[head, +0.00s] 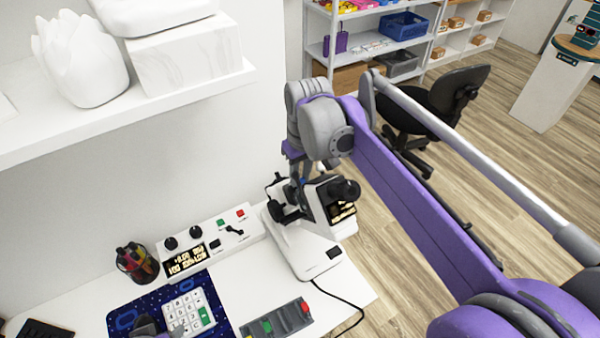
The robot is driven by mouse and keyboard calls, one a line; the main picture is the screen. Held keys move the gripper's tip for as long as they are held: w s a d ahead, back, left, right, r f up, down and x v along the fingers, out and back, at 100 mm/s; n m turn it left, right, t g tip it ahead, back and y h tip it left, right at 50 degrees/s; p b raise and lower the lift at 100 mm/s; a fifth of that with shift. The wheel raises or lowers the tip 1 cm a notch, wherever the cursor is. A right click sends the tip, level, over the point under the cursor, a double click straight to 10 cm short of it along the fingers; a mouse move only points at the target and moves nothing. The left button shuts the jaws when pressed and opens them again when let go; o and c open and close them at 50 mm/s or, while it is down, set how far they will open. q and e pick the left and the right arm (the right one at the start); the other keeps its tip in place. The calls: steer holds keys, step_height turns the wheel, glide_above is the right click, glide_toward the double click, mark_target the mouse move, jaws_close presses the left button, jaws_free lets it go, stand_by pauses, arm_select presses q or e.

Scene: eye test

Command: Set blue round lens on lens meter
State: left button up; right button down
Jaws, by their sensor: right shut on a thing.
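The white lens meter (301,248) stands at the right end of the white desk, with a black eyepiece and a small lit display. My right gripper (298,178) reaches down from above, its fingers at the upper part of the lens meter. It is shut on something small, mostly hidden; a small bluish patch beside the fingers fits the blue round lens. I cannot tell whether the lens touches the meter. A dark grey part at the bottom edge, over the keypad mat, looks like my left gripper (160,328); its fingers are not clear.
A control box (212,240) with knobs and a lit display, a pen cup (137,262), a keypad (188,311) on a blue mat and a grey switch box (277,322) stand on the desk. A cable runs by the meter. A wall shelf (200,93) overhangs the left.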

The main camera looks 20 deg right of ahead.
steer(key=shift+f, duration=0.15)
steer(key=c, duration=0.6)
jaws_free()
